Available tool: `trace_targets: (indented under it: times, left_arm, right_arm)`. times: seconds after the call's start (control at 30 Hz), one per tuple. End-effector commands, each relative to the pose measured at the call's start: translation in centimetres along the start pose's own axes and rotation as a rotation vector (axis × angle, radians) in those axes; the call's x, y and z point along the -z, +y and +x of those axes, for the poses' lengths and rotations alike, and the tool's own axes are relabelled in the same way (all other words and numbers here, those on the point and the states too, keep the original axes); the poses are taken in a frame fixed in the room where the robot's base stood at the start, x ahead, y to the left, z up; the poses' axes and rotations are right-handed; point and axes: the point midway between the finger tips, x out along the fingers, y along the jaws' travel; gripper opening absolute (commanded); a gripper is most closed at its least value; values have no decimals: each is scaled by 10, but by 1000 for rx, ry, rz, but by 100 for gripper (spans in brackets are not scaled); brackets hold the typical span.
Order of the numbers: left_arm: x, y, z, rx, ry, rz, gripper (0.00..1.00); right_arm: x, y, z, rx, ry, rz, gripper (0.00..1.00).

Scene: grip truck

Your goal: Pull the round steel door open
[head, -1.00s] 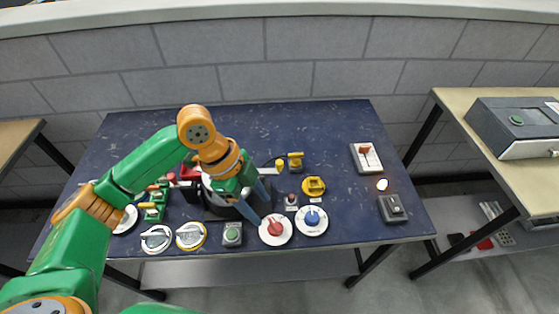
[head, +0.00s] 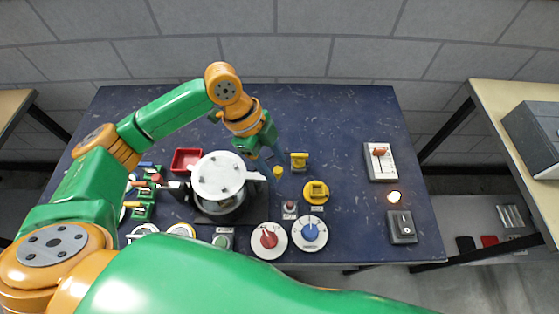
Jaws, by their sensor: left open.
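The round steel door (head: 217,174) is a pale disc with small fittings on its face. It sits at the top of a dark round vessel (head: 222,211) left of the middle of the table. A grey bar sticks out at its right edge. I cannot tell how far the door stands from the vessel's rim. My left gripper (head: 266,153) is open and empty, behind and to the right of the door, apart from it. My right gripper is out of view.
The blue table (head: 330,125) is clear at the back. Red and blue dials (head: 269,240), a yellow knob (head: 316,192) and a yellow valve (head: 299,161) stand right of the vessel. A red tray (head: 186,160) lies behind left. A lever box (head: 380,161) stands far right.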

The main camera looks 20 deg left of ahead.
Motion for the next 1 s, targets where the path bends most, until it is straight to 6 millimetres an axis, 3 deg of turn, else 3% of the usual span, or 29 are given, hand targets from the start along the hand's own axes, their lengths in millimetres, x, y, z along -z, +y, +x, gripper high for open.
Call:
trace_targets:
  times: [0.17, 0.4, 0.6, 1.0]
  left_arm:
    - [0, 0, 21, -1, 0, 0, 56]
    - [0, 0, 24, 1, 0, 1, 56]
    - [0, 0, 24, 1, -1, 1, 2]
    - [0, 0, 23, 2, 0, 1, 0]
  right_arm:
    - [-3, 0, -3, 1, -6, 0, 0]
    - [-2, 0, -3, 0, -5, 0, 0]
    - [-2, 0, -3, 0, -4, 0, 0]
    - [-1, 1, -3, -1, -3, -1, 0]
